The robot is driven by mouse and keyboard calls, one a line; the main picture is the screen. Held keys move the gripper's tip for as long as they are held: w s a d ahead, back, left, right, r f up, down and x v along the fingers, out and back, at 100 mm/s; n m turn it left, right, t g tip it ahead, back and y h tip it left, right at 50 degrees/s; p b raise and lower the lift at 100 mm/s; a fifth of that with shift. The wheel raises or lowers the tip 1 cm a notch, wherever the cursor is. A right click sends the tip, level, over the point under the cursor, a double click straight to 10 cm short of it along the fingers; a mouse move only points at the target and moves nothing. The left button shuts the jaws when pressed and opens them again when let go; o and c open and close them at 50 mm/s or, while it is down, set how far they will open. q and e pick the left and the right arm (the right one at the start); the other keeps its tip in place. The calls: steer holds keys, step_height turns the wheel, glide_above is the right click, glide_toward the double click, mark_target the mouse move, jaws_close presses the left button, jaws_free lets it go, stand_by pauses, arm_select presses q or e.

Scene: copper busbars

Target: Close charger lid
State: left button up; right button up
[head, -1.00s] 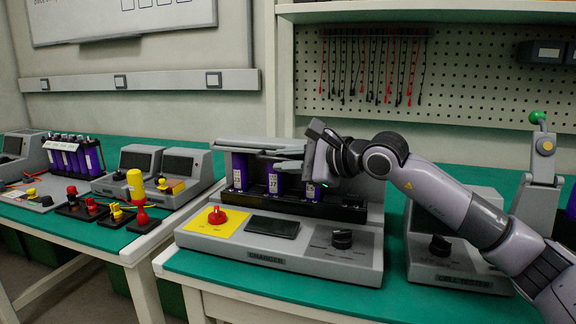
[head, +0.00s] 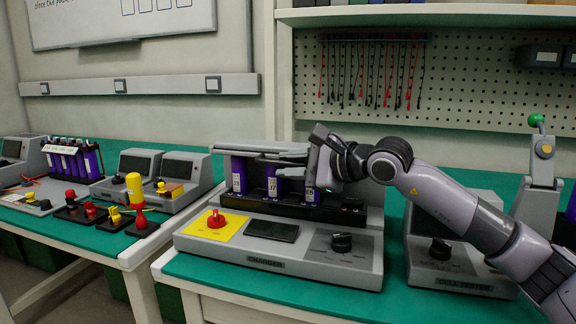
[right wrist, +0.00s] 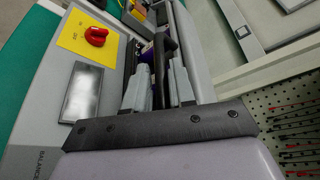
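The grey charger (head: 285,252) stands on the green bench with its lid (head: 248,146) raised behind and above the cell bay. Several purple cells (head: 240,173) stand upright in the bay; the right wrist view shows part of one (right wrist: 146,53). My right gripper (head: 284,163) reaches in from the right, fingers pointing left, over the bay and close to the lid. Its two fingers (right wrist: 160,88) are apart in the right wrist view, with a dark strip showing between them. Whether a finger touches the lid cannot be told. My left gripper is not in view.
The charger's front carries a red knob (head: 217,218) on a yellow plate. A cell tester (head: 450,262) stands close on the right, below my right arm. A left bench holds a purple battery pack (head: 72,158) and connectors. A pegboard with hanging leads is behind.

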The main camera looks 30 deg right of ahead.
steer(key=v, duration=0.5)
steer(key=shift+s+b, duration=0.1)
steer(key=shift+b, duration=0.2)
steer(key=shift+s+d+r, duration=0.15)
steer(key=shift+s, duration=0.4)
